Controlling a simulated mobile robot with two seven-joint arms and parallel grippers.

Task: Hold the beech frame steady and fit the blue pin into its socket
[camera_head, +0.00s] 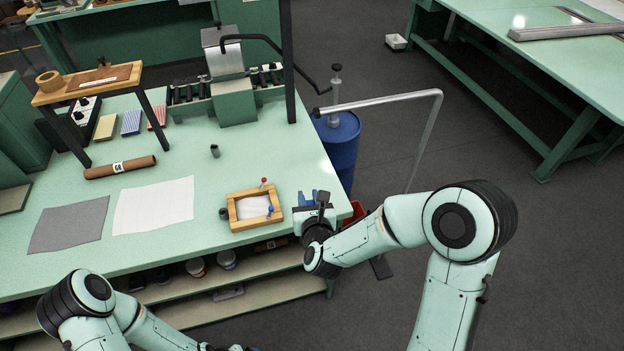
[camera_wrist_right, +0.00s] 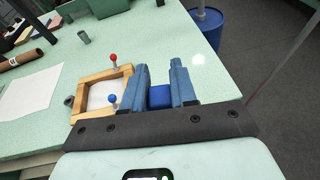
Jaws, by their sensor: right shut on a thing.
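The beech frame (camera_head: 243,223) lies on the green bench near its front right corner, with a white sheet inside it. A red-headed pin (camera_head: 263,182) stands at its far side; it also shows in the right wrist view (camera_wrist_right: 114,58). The blue pin (camera_wrist_right: 112,99) shows upright at the frame's near right part; I cannot tell how deep it sits. My right gripper (camera_wrist_right: 160,80) is just right of the frame, apart from the pins, and shut on a blue block (camera_wrist_right: 159,97) between its blue fingers. My left gripper is barely in view at the bottom edge, jaws unclear.
A small dark cylinder (camera_head: 224,213) stands beside the frame's left side. White (camera_head: 153,205) and grey (camera_head: 68,228) sheets lie to the left, with a brown roll (camera_head: 120,167) behind. A blue drum (camera_head: 339,150) and a bent metal rail (camera_head: 428,130) stand beyond the bench's right edge.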

